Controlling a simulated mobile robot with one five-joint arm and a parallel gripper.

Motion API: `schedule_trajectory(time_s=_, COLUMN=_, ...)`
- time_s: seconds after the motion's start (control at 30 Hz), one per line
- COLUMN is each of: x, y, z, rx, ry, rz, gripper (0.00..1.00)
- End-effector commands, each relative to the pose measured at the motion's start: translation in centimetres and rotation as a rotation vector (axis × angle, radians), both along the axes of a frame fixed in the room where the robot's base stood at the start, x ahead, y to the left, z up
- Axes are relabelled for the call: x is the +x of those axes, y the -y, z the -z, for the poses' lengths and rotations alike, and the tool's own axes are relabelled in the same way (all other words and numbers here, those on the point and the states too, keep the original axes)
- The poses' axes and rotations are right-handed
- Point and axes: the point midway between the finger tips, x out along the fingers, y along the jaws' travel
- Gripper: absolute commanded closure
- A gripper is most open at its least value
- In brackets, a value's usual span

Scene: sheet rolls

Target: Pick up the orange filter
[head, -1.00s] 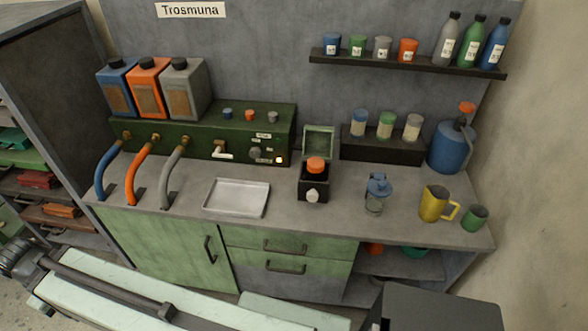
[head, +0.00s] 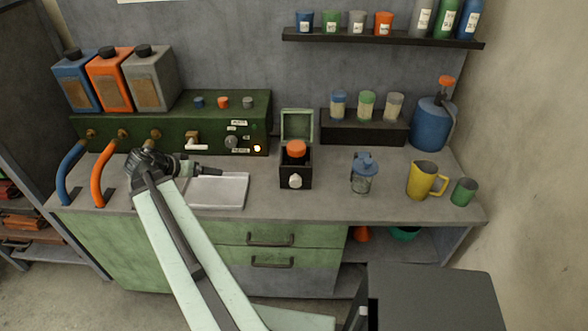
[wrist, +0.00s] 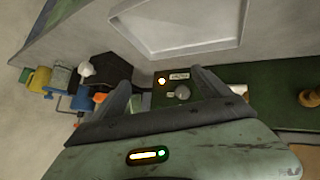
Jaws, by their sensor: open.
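An orange round piece (head: 296,148) sits on top of a small black box (head: 296,176) with a raised green lid and a white knob. Other orange things are a cup (head: 383,22) on the wall shelf and a piece (head: 362,233) under the counter; I cannot tell for certain which is the filter. My gripper (head: 210,171) is above the counter by the white tray, left of the black box, pointing right. In the wrist view my gripper (wrist: 160,78) is open and empty. The black box (wrist: 108,68) and an orange patch (wrist: 100,97) show beyond one finger.
The white tray (head: 222,204) lies below my gripper. A green control unit (head: 222,145) with canisters and hoses stands behind and left.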

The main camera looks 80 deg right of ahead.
Motion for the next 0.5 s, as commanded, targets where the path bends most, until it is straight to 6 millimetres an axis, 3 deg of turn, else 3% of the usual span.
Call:
schedule_trajectory(time_s=0.03, x=-5.0, y=3.8, z=0.7, rx=-0.09, ry=0.015, rz=0.127, gripper=0.13)
schedule_trajectory(time_s=0.1, x=-11.1, y=7.6, z=-0.2, rx=-0.22, ry=0.033, rz=0.274, gripper=0.13)
schedule_trajectory(time_s=0.2, x=-17.9, y=10.8, z=-1.5, rx=-0.364, ry=0.049, rz=0.416, gripper=0.13)
schedule_trajectory(time_s=0.33, x=-22.6, y=12.5, z=-2.6, rx=-0.464, ry=0.055, rz=0.502, gripper=0.13)
schedule_trajectory(time_s=0.5, x=-23.7, y=12.9, z=-3.0, rx=-0.488, ry=0.057, rz=0.521, gripper=0.13)
